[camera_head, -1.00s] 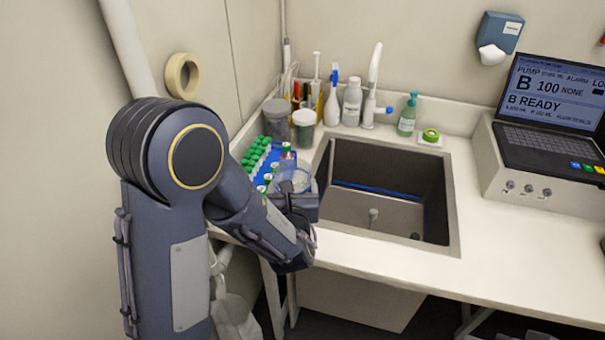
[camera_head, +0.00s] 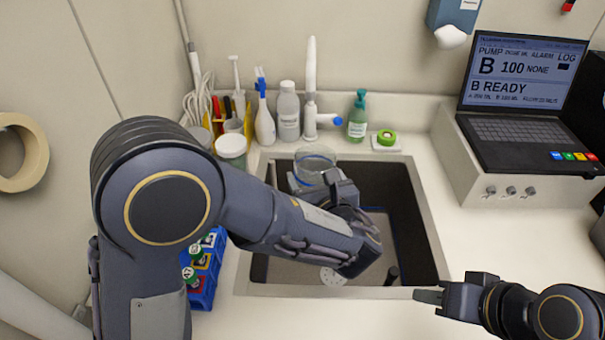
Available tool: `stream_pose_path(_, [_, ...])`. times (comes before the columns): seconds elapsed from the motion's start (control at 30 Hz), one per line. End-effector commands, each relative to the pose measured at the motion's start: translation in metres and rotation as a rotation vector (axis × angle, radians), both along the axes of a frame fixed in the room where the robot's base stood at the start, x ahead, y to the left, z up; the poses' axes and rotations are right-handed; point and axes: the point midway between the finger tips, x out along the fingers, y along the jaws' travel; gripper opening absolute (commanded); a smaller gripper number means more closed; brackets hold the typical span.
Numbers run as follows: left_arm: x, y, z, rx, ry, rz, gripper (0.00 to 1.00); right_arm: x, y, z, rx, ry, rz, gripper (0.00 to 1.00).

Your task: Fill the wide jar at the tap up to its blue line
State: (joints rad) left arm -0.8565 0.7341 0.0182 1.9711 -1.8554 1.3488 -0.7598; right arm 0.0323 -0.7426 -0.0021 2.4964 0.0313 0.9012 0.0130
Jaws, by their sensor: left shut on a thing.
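The wide jar (camera_head: 315,158) is clear glass with a wide rim. It is upright over the back part of the sink, in front of the tap. My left gripper (camera_head: 325,186) is shut on it, and the hand hides part of its lower wall. A bluish band shows low on the jar; I cannot make out any water in it. The tap (camera_head: 310,85) has a tall white spout and a blue handle (camera_head: 337,121), just behind the jar. My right gripper (camera_head: 440,295) is at the sink's front right corner, apart from the jar; its opening is unclear.
The sink (camera_head: 425,235) is below the jar. Bottles, a lidded tub (camera_head: 231,150) and a green soap bottle (camera_head: 358,115) line the back. A blue rack (camera_head: 205,275) of vials is left, a laptop (camera_head: 520,110) right.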

Motion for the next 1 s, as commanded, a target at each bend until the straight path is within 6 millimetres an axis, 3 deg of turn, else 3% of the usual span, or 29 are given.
stream_pose_path(1.0, [0.093,0.008,0.0,0.0,-0.001,0.003,0.46,0.0,0.0,0.016,0.0,0.0,0.0,0.36])
